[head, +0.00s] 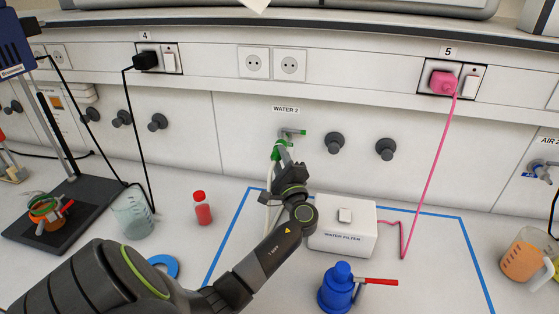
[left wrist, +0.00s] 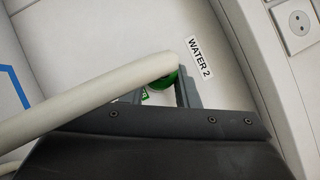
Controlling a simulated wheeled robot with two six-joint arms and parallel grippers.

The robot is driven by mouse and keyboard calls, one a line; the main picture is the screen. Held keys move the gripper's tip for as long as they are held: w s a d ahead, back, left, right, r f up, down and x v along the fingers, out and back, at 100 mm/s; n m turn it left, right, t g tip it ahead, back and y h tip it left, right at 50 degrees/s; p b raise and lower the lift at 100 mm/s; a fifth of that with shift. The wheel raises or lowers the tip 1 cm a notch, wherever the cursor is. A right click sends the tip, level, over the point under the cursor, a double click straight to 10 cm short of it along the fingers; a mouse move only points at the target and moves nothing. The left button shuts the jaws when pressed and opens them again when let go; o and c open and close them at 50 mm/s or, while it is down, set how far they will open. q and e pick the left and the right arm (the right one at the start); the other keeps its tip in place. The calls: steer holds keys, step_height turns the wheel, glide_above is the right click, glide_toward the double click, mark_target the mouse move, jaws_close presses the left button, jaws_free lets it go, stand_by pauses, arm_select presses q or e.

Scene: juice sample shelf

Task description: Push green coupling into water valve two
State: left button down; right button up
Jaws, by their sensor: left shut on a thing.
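The green coupling (head: 278,146) is at the end of a pale hose (head: 268,186), right at water valve two (head: 291,132) under the "WATER 2" label. The valve is a small grey tap with a green part pointing right. My left gripper (head: 281,155) is shut on the green coupling. In the left wrist view the green coupling (left wrist: 165,82) shows between the grey fingers, with the pale hose (left wrist: 90,101) crossing in front and hiding part of it. The valve's mouth is hidden there. I cannot tell whether coupling and valve are joined or only close. My right gripper is out of view.
A white water filter box (head: 343,238) stands beside my left forearm, inside a blue tape outline (head: 468,245). Dark knobs (head: 334,143) line the wall right of the valve. A red bottle (head: 202,208) stands left.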

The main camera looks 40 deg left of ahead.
arm_select(q)
steer(key=shift+w+r, duration=0.1)
steer(key=shift+r, duration=0.1)
steer(key=c, duration=1.1)
jaws_free()
steer(key=shift+o, duration=0.3)
steer(key=shift+w+a+f, duration=0.15)
steer(key=shift+a+f, duration=0.1)
steer(key=shift+f, duration=0.15)
